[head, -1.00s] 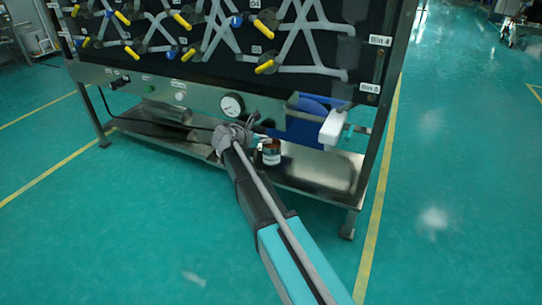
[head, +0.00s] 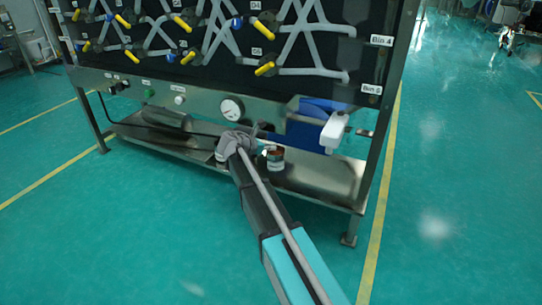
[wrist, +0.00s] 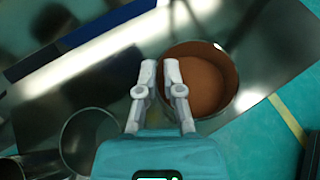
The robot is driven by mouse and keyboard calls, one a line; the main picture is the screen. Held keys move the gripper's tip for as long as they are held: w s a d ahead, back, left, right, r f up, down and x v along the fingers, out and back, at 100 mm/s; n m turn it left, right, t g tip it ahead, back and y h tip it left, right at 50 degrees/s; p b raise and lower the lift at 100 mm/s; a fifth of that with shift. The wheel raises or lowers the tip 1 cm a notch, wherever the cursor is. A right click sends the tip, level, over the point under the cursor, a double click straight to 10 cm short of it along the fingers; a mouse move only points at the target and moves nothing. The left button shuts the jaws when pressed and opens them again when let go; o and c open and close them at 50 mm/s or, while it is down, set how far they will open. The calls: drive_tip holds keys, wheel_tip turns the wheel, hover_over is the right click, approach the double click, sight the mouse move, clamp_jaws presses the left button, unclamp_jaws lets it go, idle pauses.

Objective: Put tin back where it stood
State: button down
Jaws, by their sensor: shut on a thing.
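The tin (wrist: 207,82) is an open, round container with a reddish-brown inside, right of centre in the wrist view. In the head view the tin (head: 276,160) is brown with a pale label, over the low metal shelf under the machine. My gripper (wrist: 160,68) is shut on the tin's near-left rim, with one finger inside the wall and one outside. In the head view my wrist hides most of the gripper. I cannot tell whether the tin's base touches the shelf.
The metal shelf (head: 325,173) has free room right of the tin. A round open vessel (wrist: 90,138) stands left of my gripper in the wrist view. The machine's panel with a gauge (head: 231,108) and a white box-shaped part (head: 334,131) overhang the shelf.

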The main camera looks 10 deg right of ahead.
drive_tip(key=shift+w+d+f+b, duration=0.1)
drive_tip(key=shift+f+b, duration=1.4)
drive_tip(key=shift+f, duration=0.2)
drive_tip(key=shift+f, duration=0.1)
drive_tip(key=c, duration=0.8)
unclamp_jaws()
drive_tip(key=shift+r, duration=0.25)
drive_tip(key=shift+s+a+r+p, duration=0.2)
drive_tip(key=shift+a+p, duration=0.15)
drive_tip(key=shift+a, duration=0.1)
drive_tip(key=p+v, duration=0.4)
drive_tip(key=v, duration=0.7)
drive_tip(key=shift+f+p, duration=0.1)
drive_tip(key=shift+p, duration=0.2)
